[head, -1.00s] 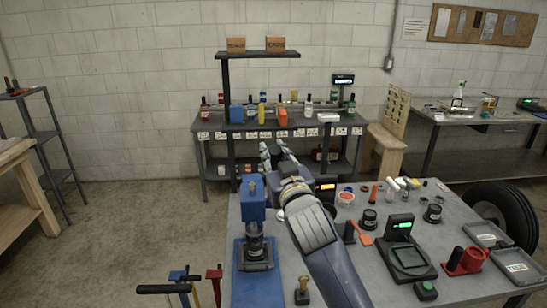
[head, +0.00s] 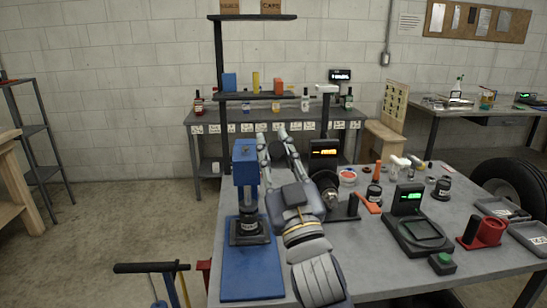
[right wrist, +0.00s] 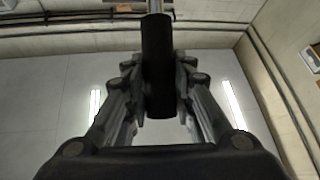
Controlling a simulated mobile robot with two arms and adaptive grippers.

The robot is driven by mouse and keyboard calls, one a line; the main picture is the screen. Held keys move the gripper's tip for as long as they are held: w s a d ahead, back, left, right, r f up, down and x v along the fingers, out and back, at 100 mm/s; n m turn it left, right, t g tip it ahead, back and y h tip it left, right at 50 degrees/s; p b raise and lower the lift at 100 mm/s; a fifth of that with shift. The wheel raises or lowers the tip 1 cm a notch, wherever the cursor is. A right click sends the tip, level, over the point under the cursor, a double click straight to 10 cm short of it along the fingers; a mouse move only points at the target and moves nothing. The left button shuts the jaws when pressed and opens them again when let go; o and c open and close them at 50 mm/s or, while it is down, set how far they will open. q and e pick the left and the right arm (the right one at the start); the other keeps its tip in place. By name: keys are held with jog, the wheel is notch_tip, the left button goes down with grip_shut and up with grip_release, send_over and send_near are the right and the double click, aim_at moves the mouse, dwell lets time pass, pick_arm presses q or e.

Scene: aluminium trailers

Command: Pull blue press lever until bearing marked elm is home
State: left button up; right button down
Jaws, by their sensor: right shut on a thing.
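The blue press (head: 246,165) stands on a blue base plate (head: 252,275) at the near left part of the bench. My right gripper (head: 273,138) is raised just right of the press head, fingers pointing up. In the right wrist view its fingers are closed around the black grip of the lever (right wrist: 157,65), with a bare metal rod (right wrist: 155,6) beyond the grip. In the head view the lever is hardly visible. My left gripper is not in view.
A black T-handle (head: 150,267) stands left of the bench.

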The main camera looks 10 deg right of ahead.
aim_at(273, 159)
jog(key=shift+s+f+t+y+b, duration=0.2)
jog(key=shift+s+f+b, duration=0.15)
jog(key=shift+f+b, duration=0.35)
jog(key=shift+s+f+t+y+b, duration=0.1)
jog(key=shift+s+f+t+b, duration=0.15)
jog(key=shift+f+b, duration=0.45)
jog(key=shift+r, duration=0.15)
jog(key=c, duration=1.3)
grip_release()
jog(key=shift+c, duration=0.2)
jog(key=shift+s, duration=0.2)
jog(key=v, duration=1.1)
jog(key=shift+s+f, duration=0.25)
jog(key=shift+s, duration=0.05)
jog(key=shift+w+d+f, duration=0.1)
